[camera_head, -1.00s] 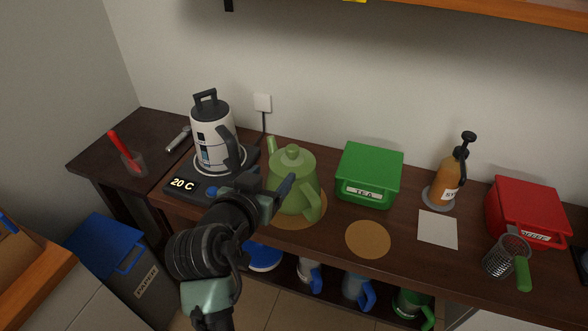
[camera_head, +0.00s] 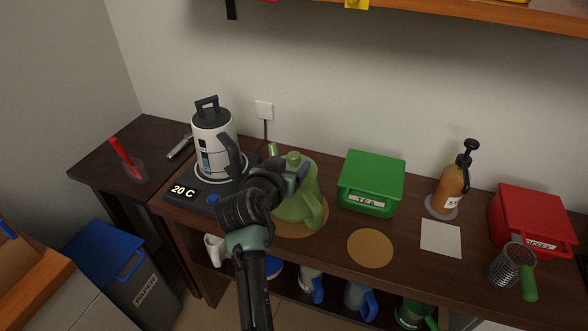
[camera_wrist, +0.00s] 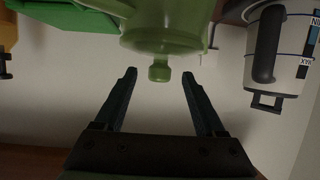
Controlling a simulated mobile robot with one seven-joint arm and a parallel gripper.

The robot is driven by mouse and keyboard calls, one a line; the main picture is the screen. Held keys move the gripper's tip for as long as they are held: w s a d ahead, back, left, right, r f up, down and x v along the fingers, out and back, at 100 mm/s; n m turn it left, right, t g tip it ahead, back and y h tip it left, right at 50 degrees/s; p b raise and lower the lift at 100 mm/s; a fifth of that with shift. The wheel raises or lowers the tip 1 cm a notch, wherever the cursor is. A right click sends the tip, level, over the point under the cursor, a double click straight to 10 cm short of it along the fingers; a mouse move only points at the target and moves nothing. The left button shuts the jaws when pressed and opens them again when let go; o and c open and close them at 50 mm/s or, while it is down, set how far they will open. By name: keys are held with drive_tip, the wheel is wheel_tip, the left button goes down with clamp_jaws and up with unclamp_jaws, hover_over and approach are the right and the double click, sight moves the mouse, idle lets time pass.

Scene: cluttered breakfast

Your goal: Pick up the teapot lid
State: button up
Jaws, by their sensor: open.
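The green teapot (camera_head: 311,205) stands on a round cork mat (camera_head: 300,231) on the counter. Its lid has a knob (camera_head: 293,157) that shows just beyond my gripper (camera_head: 297,172); the rest of the lid is mostly hidden by the gripper in the head view. In the wrist view the teapot appears upside down, with the lid's knob (camera_wrist: 159,73) pointing down at the level of the fingertips. My gripper (camera_wrist: 159,78) is open and empty, with one finger on each side of the knob and a gap on both sides.
A white kettle (camera_head: 211,150) stands on its base left of the teapot. A green tea box (camera_head: 371,178) is close on the right. An empty cork mat (camera_head: 370,248), a white square (camera_head: 441,238), a syrup bottle (camera_head: 450,190) and a red box (camera_head: 530,218) lie further right.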

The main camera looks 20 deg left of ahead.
drive_tip(key=shift+x, duration=0.75)
clamp_jaws()
